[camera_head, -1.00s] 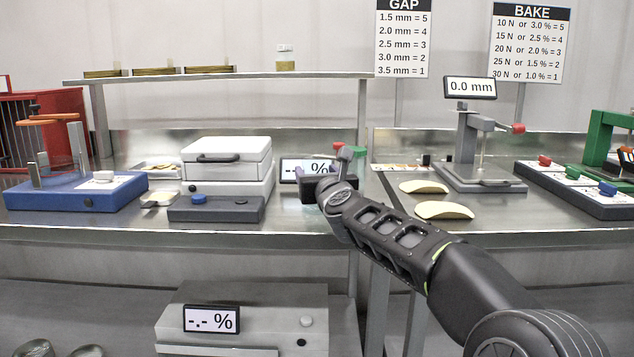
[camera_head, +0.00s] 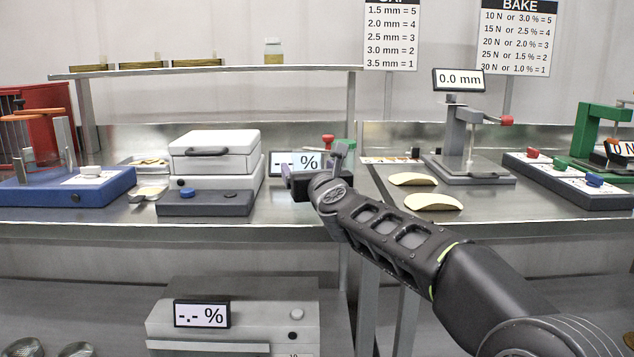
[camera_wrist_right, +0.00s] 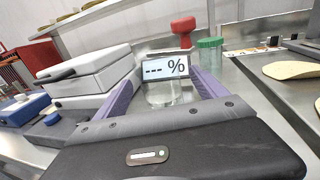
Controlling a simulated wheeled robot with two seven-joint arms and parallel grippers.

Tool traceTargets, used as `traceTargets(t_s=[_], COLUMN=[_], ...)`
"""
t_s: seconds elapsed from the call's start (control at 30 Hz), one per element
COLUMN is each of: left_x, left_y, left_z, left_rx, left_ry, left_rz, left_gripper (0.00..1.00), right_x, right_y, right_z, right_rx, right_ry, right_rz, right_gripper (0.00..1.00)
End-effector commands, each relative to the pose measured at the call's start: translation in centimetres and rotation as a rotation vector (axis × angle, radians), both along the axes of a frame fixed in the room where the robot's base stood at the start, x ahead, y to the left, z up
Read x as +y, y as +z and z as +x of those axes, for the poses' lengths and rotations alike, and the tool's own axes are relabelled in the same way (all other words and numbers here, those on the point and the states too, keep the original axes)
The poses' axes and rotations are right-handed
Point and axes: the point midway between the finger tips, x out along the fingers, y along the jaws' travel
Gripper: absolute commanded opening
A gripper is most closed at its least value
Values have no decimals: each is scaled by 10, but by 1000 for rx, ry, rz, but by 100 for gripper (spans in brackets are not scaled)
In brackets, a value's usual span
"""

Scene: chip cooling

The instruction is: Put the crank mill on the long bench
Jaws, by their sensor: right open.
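A red knob (camera_head: 328,140) on a stem, perhaps the crank mill's top, stands behind my right gripper; it also shows in the right wrist view (camera_wrist_right: 183,28), and its body is mostly hidden. A clear body (camera_wrist_right: 163,94) shows between the fingers below a "--- %" display; I cannot tell whether it belongs to the mill. My right gripper (camera_head: 314,172) is open at the steel bench (camera_head: 285,215), its purple fingers (camera_wrist_right: 160,88) spread on either side of the display's lower part. I cannot see it gripping anything. My left gripper is not in view.
A green-lidded jar (camera_wrist_right: 210,58) stands right of the red knob. A white lidded box (camera_head: 213,152) with a dark control base (camera_head: 205,202) is close on the left. Chips (camera_head: 433,201) and a gauge stand (camera_head: 470,165) are to the right. A shelf (camera_head: 210,70) spans above.

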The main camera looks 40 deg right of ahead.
Motion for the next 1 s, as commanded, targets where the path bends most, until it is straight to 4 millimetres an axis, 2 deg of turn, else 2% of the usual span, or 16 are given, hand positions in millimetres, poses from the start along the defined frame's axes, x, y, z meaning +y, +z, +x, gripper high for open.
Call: traceTargets(t_s=[0.2,0.4,0.57,1.0], left_x=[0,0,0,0], left_y=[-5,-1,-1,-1], left_z=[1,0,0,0], left_rx=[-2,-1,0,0], left_ry=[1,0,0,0], left_rz=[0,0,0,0], left_gripper=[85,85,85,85], right_x=[20,34,37,38], right_y=[1,2,0,0], right_z=[-43,-73,-82,-82], right_rx=[-3,-3,0,0], right_ry=[2,1,0,1], right_rz=[-1,-1,-1,0], right_gripper=[82,82,82,82])
